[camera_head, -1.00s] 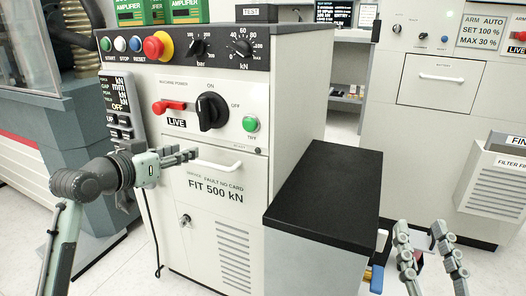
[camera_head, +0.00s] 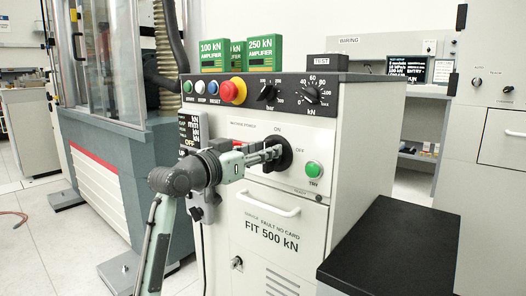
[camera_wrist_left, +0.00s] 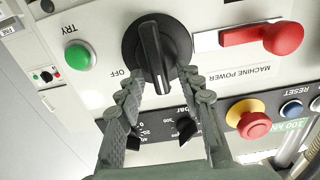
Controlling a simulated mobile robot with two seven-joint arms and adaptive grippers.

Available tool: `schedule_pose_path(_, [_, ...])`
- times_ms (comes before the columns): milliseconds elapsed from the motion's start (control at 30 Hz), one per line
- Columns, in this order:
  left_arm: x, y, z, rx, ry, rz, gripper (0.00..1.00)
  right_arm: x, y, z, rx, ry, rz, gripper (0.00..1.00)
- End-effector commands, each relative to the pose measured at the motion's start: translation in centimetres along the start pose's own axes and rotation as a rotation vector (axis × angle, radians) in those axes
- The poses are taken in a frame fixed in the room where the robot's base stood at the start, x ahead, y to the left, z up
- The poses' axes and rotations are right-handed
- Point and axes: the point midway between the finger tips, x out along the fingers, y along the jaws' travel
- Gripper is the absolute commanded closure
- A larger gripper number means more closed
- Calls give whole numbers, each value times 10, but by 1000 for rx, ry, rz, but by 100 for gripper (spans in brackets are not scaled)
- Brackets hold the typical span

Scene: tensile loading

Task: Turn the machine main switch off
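The main switch is a round black rotary knob (camera_head: 286,154) with a raised bar handle, on the cabinet front by the ON and OFF marks. In the left wrist view, turned upside down, the switch (camera_wrist_left: 152,52) has its bar nearly upright in the picture, and the OFF mark is to its left. My left gripper (camera_head: 272,153) is at the knob from the left. In the left wrist view the left gripper (camera_wrist_left: 160,80) is open, one finger on each side of the bar's lower end; contact cannot be told. My right gripper is out of view.
A green button (camera_head: 314,169) is right of the switch. A red lever (camera_wrist_left: 265,37) is close by in the wrist view. A red emergency stop (camera_head: 232,91) and dials sit above. A black-topped block (camera_head: 400,245) stands at right.

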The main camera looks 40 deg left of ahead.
Motion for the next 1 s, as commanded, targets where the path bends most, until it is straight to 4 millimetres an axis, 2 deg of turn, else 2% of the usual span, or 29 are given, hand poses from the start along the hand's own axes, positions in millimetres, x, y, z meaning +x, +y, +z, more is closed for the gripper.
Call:
schedule_pose_path(200, [1, 0, 0, 0, -1, 0, 64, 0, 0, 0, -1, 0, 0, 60])
schedule_pose_path(500, [0, 0, 0, 0, -1, 0, 100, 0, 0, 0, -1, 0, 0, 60])
schedule_pose_path(800, [0, 0, 0, 11, -2, 1, 100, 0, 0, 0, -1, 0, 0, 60])
schedule_pose_path(1000, [0, 1, 1, 77, -5, 0, 100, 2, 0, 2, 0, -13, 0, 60])
